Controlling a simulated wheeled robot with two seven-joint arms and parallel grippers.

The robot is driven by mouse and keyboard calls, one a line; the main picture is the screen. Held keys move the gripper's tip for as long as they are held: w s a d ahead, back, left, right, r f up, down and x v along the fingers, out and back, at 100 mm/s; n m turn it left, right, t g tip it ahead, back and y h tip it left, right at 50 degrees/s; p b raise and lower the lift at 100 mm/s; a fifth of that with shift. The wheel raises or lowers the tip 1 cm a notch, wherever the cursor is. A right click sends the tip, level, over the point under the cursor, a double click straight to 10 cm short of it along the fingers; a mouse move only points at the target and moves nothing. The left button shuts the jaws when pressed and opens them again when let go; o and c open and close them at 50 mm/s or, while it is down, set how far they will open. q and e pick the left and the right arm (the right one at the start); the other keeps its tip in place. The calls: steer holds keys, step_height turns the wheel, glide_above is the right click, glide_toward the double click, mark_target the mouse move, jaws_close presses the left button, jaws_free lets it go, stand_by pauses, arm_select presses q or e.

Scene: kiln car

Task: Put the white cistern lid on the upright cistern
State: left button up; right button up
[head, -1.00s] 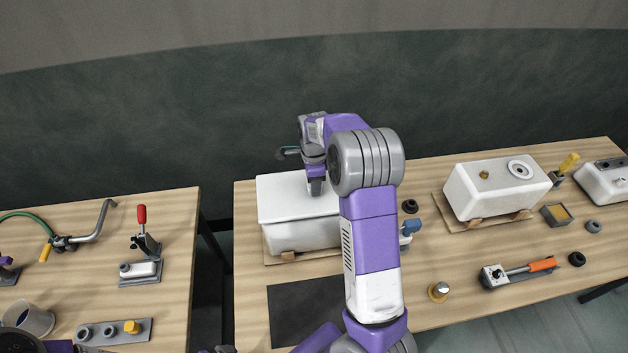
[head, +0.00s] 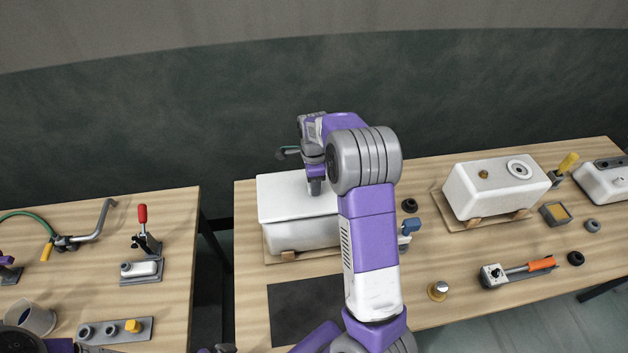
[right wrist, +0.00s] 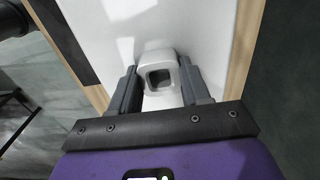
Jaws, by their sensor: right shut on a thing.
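The white cistern lid (head: 285,200) lies level across the top of the upright white cistern (head: 290,239) in the head view, its edge lined up with the body. I see no gap between them, but my right arm hides the right end. My right gripper (head: 315,187) points down at the lid's top. In the right wrist view its fingers (right wrist: 159,78) are shut on a white raised grip with a square opening, standing on the white lid (right wrist: 200,40). My left gripper does not show clearly; only parts of my left arm appear at the bottom left.
The cistern stands on a wooden board (head: 275,257). A dark mat (head: 295,312) lies in front. Right of my arm are a second white cistern (head: 500,190) with fittings on top, a brass-topped part (head: 438,291) and an orange-handled tool (head: 530,268). A separate bench (head: 185,240) stands left.

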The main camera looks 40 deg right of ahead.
steer(key=shift+f+b, duration=0.5)
steer(key=shift+f, duration=0.25)
stand_by(0.3)
steer(key=o, duration=1.4)
steer(key=shift+c, duration=0.2)
steer(key=shift+r, duration=0.1)
step_height(320, 180, up, 8)
steer(key=p, duration=0.6)
stand_by(0.5)
